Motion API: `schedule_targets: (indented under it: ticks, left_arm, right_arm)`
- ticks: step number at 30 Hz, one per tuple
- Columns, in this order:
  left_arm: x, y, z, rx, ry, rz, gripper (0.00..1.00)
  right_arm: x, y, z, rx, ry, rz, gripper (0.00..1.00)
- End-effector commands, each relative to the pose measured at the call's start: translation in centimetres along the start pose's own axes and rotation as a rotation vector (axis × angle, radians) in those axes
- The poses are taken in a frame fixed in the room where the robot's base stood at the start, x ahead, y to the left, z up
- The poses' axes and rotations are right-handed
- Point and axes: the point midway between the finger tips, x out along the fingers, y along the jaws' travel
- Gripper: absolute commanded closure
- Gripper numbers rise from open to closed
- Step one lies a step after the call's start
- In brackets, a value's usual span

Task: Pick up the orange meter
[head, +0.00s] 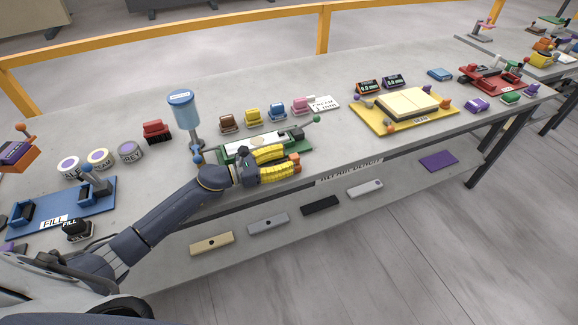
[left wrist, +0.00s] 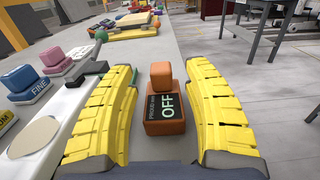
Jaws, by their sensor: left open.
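An orange block with a dark face reading "OFF" (left wrist: 166,113) and a smaller orange top piece lies between the two yellow fingers of my left gripper (left wrist: 161,68) in the left wrist view. Gaps show on both sides of it. In the head view the left gripper (head: 291,161) is at the front edge of the bench, by the green-based press (head: 303,146), with an orange bit at its fingertips. The fingers are open. A small orange-rimmed meter reading 0.0 (head: 369,86) stands farther back, beside a dark purple-rimmed one (head: 393,81). My right gripper is not visible.
A blue-topped dispenser (head: 182,98) stands left of the gripper. Coloured stamp-like blocks (head: 253,116) line the bench behind it. A yellow-based tray (head: 412,129) lies to the right. Several bars, one tan (head: 212,243), lie on the lower shelf.

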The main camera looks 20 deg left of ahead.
Motion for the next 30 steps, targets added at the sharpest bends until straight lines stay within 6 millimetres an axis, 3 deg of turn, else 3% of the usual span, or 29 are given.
schedule_targets:
  ticks: [5, 16, 25, 30]
  left_arm:
    - [0.8, 0.0, 0.1, 0.000, -0.002, -0.001, 0.49]
    - [4.8, -0.1, 0.0, -0.001, -0.001, 0.000, 0.49]
    - [5.2, -0.1, 0.0, 0.000, 0.000, 0.000, 0.49]
    - [5.2, -0.1, 0.0, 0.000, 0.000, 0.000, 0.69]
  right_arm:
    - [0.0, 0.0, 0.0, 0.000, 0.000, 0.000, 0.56]
    - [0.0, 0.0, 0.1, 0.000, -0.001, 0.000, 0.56]
    - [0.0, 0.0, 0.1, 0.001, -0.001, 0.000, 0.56]
    - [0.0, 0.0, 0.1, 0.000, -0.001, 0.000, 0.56]
